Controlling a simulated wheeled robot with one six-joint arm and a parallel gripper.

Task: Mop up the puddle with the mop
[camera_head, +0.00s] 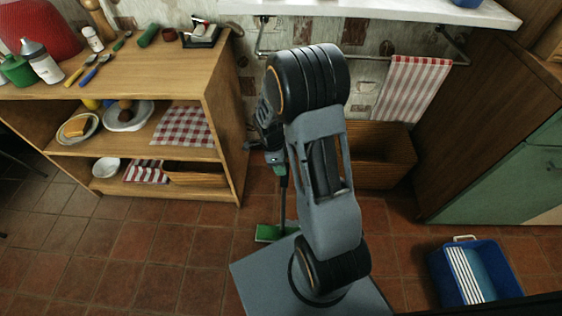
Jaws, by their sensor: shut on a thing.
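The mop has a green head (270,233) that appears at floor level, just left of my base, and a thin dark handle (283,198) that rises from it. My gripper (277,158) is shut on the upper part of the handle, which stands nearly upright. My arm hides part of the gripper and of the floor behind it. I cannot make out a puddle on the visible tiles; my arm and base may cover it.
A wooden shelf unit (222,120) with dishes and cloths stands at left. A wooden crate (385,160) stands by the back wall under a towel rail with a striped towel (412,85). A blue bucket (440,275) sits at lower right. Tiled floor (140,245) at lower left is clear.

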